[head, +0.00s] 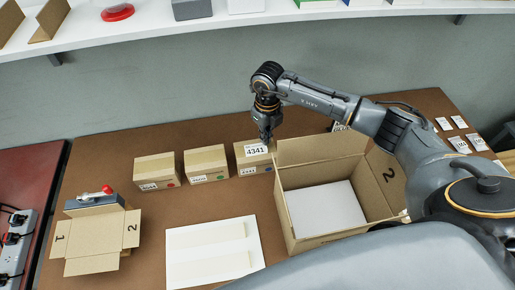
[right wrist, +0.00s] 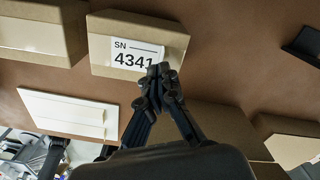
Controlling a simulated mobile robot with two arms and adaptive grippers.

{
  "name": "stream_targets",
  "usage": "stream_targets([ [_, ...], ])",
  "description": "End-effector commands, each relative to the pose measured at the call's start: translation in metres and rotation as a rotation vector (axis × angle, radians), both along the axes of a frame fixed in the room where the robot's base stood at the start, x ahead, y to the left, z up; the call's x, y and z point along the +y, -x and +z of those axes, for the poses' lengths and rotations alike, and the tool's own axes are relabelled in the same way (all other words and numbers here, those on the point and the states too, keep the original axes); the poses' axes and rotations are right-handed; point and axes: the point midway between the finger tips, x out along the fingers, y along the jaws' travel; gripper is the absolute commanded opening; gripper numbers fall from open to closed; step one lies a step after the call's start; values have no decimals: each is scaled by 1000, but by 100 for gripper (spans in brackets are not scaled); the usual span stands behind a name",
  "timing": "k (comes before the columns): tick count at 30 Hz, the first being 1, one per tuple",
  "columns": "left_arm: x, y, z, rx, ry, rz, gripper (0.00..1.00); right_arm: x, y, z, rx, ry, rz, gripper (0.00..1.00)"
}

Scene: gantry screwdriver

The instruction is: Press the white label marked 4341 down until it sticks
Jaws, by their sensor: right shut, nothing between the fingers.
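The white label marked 4341 (head: 254,152) lies on the top of a small brown box (head: 262,170), the rightmost of three in a row. In the right wrist view the label (right wrist: 128,54) reads SN 4341, and its right end looks slightly raised or curled near the fingers. My right gripper (head: 266,138) points down over the label's right part. In the right wrist view its fingertips (right wrist: 161,71) are together, empty, and at the label's lower right corner; contact cannot be told for sure. My left gripper is not in view.
Two more small boxes (head: 206,163) stand left of the labelled one. A large open carton (head: 333,237) stands close at right, its flap near my arm. White sheets (head: 188,243), a small open box (head: 96,235) and several small labels (head: 459,144) lie around the brown table.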

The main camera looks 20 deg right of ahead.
Motion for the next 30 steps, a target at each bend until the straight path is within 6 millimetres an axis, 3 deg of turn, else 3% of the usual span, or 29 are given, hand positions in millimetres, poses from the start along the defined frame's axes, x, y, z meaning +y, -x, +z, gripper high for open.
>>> stream_targets([
  [30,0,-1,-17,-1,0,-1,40,0,0,-21,0,0,0,0],
])
